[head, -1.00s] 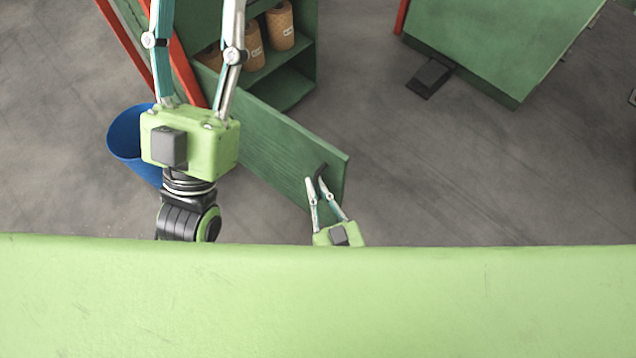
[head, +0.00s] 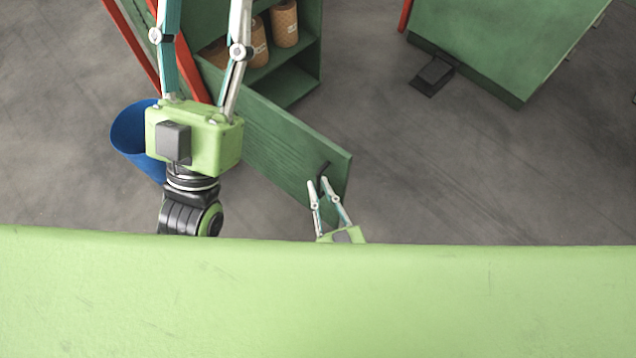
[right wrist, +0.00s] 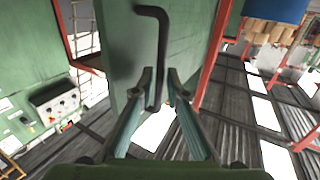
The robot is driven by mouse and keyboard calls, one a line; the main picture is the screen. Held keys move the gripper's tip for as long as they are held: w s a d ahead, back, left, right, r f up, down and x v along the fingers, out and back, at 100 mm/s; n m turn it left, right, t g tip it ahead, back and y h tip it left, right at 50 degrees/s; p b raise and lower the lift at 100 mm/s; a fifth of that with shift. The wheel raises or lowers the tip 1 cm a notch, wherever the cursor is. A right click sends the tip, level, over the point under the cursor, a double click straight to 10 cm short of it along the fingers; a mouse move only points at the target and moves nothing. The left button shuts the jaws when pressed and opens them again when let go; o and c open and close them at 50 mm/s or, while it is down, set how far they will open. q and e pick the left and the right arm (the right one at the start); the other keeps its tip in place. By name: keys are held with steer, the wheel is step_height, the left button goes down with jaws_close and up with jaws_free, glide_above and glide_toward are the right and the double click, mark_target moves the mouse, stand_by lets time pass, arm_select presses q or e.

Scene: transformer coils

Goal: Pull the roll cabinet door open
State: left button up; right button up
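The green roll cabinet (head: 312,62) stands at top, left of centre, in the head view, with its green door (head: 275,140) swung open towards me. A dark bent handle (head: 323,169) is near the door's free end; it also shows in the right wrist view (right wrist: 161,45) as an upright black bar. My right gripper (head: 318,181) has its narrowed fingers on both sides of the handle; in the right wrist view (right wrist: 161,78) they hold its lower part. My left gripper (head: 204,20) is raised, with fingers spread and empty; its tips are beyond the top edge.
Brown rolls (head: 284,24) stand on the cabinet shelf. A blue bin (head: 133,138) is behind my left gripper. Another green unit (head: 500,50) with a dark pedal (head: 432,75) stands at upper right. The floor right of the door is clear.

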steer(key=v, duration=1)
steer(key=shift+s, duration=0.25)
